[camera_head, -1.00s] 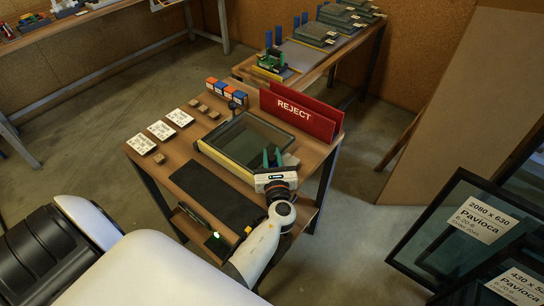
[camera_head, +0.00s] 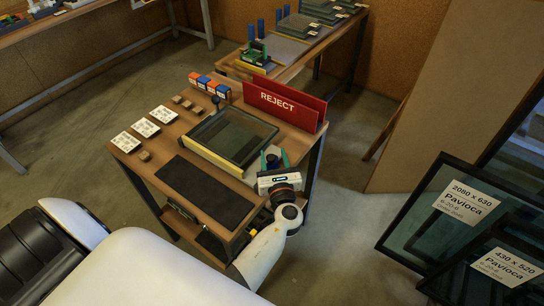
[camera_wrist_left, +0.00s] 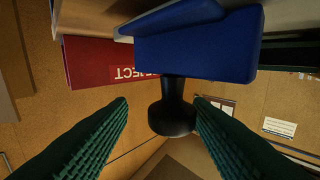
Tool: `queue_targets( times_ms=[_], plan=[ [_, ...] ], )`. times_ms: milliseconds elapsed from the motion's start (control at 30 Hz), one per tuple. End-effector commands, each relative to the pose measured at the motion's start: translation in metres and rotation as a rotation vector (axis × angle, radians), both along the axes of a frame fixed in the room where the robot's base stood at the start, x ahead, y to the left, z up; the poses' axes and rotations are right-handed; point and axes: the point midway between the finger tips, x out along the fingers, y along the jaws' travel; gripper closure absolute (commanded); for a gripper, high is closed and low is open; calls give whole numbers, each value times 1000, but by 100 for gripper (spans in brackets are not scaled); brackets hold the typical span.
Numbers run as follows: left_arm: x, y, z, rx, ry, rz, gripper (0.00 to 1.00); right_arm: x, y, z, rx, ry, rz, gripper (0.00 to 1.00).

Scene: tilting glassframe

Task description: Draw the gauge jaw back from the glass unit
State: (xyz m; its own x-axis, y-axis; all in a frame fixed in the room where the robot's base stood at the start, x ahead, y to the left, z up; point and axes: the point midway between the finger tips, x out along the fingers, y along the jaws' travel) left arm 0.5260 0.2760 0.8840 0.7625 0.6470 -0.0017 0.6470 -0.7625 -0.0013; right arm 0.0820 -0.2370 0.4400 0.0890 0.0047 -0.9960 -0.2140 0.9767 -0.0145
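The glass unit (camera_head: 232,137), a dark pane, lies on the table with a yellow strip along its near edge. My left gripper (camera_head: 274,159) is at the unit's near right corner, its green fingers spread. In the left wrist view, a black knob (camera_wrist_left: 172,117) stands between the open fingers (camera_wrist_left: 163,103), closer to the right one; I cannot tell whether it touches. Behind the knob is a blue block (camera_wrist_left: 198,48), which looks like the gauge jaw. Its contact with the glass is hidden. My right gripper is out of view.
A red REJECT holder (camera_head: 285,104) stands behind the glass. White label cards (camera_head: 145,127), small wooden blocks and orange-blue boxes (camera_head: 209,84) lie at left and back. A dark mat (camera_head: 205,190) lies in front. Large framed panes (camera_head: 450,215) lean at right.

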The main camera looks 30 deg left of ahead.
Motion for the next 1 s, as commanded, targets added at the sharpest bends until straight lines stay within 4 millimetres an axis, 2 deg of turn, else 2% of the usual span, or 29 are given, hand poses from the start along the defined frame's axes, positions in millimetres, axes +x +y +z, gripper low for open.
queue_targets(
  times_ms=[200, 333, 733, 1000],
  plan=[
    [-1, 1, 1, 2, -1, 2, 54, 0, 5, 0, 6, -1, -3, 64],
    [-9, -6, 1, 1, 1, 1, 54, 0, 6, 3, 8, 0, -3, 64],
    [-70, -59, 0, 0, 3, 0, 54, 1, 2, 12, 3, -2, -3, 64],
    [-90, -77, 1, 1, 0, 1, 54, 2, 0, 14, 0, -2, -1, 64]
  ],
)
